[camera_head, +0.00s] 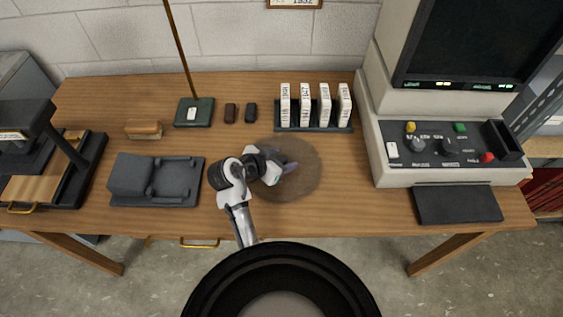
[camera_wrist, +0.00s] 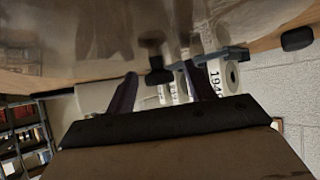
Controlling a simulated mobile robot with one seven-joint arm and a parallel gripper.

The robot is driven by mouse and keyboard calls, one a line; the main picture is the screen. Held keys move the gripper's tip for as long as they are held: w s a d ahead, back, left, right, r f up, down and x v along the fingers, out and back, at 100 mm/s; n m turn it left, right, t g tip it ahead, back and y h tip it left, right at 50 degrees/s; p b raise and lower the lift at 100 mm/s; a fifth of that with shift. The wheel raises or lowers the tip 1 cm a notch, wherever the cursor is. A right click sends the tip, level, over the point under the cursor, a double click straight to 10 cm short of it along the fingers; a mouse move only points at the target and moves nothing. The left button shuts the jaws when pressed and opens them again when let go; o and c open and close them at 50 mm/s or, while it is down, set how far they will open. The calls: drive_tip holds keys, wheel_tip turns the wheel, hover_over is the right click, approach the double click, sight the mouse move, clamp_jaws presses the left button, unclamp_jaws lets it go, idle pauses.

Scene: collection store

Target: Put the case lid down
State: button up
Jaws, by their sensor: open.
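A round, brownish, see-through disc (camera_head: 305,185) shows at the middle of the wooden table; it appears to be the case lid, though its height and what it rests on are hard to tell. My gripper (camera_head: 289,168) is over its left-middle part, jaws open, hiding some of it. In the wrist view my gripper (camera_wrist: 162,82) shows two dark fingers apart. A small black knob (camera_wrist: 157,76) shows between them; I cannot tell whether the fingers touch it. A glossy, streaked brownish surface (camera_wrist: 110,35) fills the top of that view.
A rack (camera_head: 315,128) of labelled white boxes stands behind the disc. A reader machine (camera_head: 440,175) stands at the right. A dark grey cradle (camera_head: 155,180), a brush (camera_head: 144,129) and a green-based stand (camera_head: 194,111) are at the left. Bare wood (camera_head: 340,215) lies in front.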

drive_tip(key=shift+c, duration=0.4)
clamp_jaws()
drive_tip(key=shift+w, duration=0.1)
